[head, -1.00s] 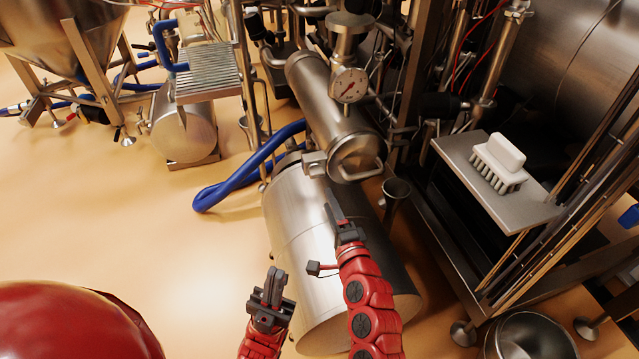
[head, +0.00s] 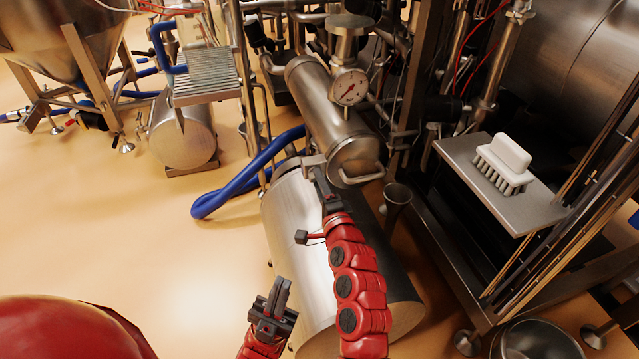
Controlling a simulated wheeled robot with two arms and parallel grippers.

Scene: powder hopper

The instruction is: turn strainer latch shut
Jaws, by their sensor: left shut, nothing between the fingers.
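The strainer (head: 326,113) is a steel cylinder slanting down toward me, with a round end cover (head: 355,160) that has a bar handle. A small block-like latch (head: 312,161) sits at the left of the cover, partly hidden by my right gripper. My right gripper (head: 319,178) is at the latch's lower edge; I cannot tell whether it touches it, and its jaw opening is unclear. My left gripper (head: 276,294) is shut and empty, low in the picture, apart from the strainer and in front of the large drum.
A blue hose (head: 235,190) loops at the left. A white brush (head: 503,163) rests on a metal shelf (head: 535,215) at the right.

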